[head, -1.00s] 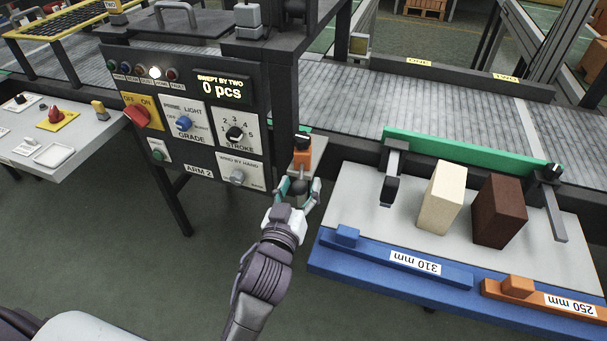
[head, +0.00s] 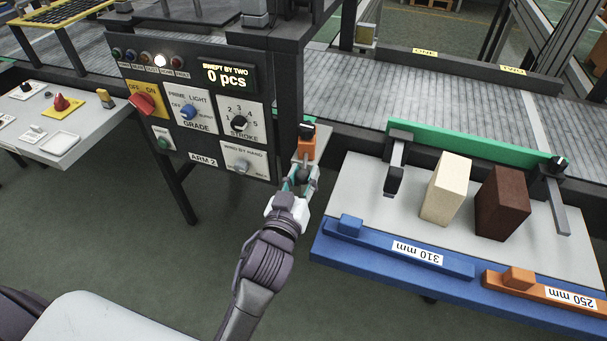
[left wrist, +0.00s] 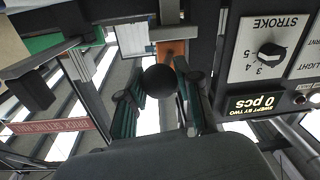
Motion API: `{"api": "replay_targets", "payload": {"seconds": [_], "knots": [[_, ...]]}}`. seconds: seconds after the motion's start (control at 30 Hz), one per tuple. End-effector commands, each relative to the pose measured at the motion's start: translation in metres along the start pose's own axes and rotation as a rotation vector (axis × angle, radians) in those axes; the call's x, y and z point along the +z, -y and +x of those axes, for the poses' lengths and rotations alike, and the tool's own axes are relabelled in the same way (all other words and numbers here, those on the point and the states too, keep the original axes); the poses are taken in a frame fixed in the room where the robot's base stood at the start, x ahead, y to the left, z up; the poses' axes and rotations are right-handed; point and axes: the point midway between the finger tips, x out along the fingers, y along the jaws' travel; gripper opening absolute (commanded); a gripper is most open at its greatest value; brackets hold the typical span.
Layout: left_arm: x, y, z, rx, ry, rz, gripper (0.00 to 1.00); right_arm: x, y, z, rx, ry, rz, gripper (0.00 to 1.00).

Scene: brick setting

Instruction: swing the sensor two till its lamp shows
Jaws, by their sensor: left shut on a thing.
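The orange sensor (head: 306,147) with a black top sits on a small grey bracket right of the control panel (head: 190,110). My left gripper (head: 303,180) is shut on the dark round knob (head: 303,174) at the sensor's near end. In the left wrist view the black ball knob (left wrist: 159,81) lies between the two green-padded fingers, with part of the orange sensor body (left wrist: 172,50) behind it. I cannot make out a lit lamp on the sensor. My right gripper is not in view.
The panel's display (head: 228,76) reads "0 pcs", and one white lamp (head: 160,60) glows in its row. On the right, a blue-edged table holds a cream block (head: 445,190) and a brown block (head: 502,203). The roller conveyor (head: 450,105) runs behind.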

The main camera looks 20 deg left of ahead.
Motion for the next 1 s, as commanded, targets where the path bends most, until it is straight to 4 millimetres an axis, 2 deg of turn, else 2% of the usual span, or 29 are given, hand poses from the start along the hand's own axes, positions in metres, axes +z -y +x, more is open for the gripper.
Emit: {"api": "replay_targets", "payload": {"seconds": [0.1, 0.23, 0.67, 0.7, 0.83, 1.0], "knots": [[-0.008, 0.004, -0.001, 0.052, 0.013, 0.009, 0.0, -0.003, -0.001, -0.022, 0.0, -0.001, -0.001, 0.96], [-0.007, 0.01, -0.001, 0.115, 0.024, 0.008, 0.0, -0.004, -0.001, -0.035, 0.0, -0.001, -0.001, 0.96], [-0.004, 0.014, -0.001, 0.153, 0.028, 0.0, 0.0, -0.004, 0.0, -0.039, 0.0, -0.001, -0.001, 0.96], [-0.004, 0.014, -0.001, 0.153, 0.028, 0.001, 0.37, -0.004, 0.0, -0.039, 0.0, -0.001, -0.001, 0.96], [-0.004, 0.014, -0.001, 0.153, 0.028, 0.001, 0.58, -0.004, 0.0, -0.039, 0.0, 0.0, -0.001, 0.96], [-0.004, 0.014, -0.002, 0.153, 0.029, 0.001, 0.59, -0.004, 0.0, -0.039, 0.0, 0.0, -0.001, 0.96]]}}
